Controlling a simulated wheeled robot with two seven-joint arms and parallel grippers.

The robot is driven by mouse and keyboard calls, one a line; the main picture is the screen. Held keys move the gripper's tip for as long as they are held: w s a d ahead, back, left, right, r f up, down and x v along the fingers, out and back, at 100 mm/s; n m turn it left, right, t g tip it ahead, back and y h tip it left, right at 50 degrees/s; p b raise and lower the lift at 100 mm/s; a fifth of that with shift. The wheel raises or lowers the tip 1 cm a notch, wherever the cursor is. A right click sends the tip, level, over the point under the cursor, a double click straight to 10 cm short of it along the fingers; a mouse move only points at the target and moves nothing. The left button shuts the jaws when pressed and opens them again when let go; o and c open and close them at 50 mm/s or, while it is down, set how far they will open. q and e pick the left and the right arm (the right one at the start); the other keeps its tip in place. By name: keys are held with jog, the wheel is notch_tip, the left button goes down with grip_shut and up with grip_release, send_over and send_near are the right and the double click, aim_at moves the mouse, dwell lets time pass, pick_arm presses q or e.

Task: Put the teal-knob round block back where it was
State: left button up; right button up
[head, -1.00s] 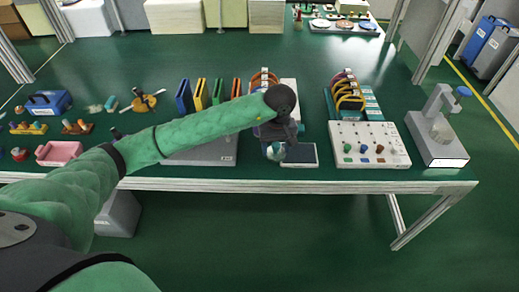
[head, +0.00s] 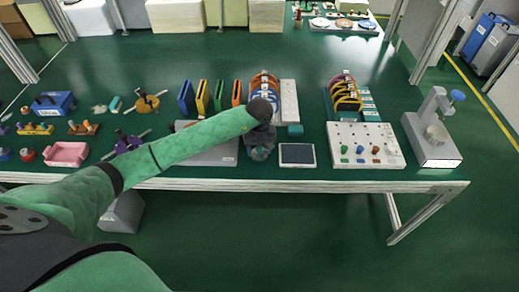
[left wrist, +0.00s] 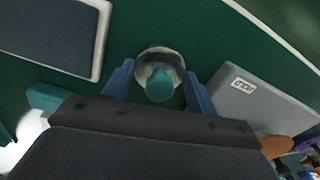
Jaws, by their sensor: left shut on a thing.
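The teal-knob round block (left wrist: 160,86) is a pale round disc with a teal knob, between the blue fingers of my left gripper (left wrist: 158,92) in the left wrist view. In the head view the left gripper (head: 261,147) is shut on the block (head: 260,154), near the table's front edge. It is between the grey plate and the white-rimmed dark pad (head: 297,154). The gripper partly hides the block in the head view, and I cannot tell whether it touches the table. My right gripper is not in view.
The grey plate (head: 213,158) marked HOLD lies to the left, partly under my arm in the head view. A small teal piece (head: 295,130) sits behind the pad. A white panel with coloured knobs (head: 365,153) and a grey stand (head: 432,145) are to the right.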

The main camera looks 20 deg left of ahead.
pick_arm(q)
jog(key=shift+f, duration=0.65)
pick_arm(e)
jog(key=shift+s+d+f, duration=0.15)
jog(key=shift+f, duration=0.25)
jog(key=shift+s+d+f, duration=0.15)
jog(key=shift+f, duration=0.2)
pick_arm(q)
jog(key=shift+f, duration=0.15)
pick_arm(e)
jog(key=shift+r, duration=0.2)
pick_arm(q)
jog(key=o, duration=1.3)
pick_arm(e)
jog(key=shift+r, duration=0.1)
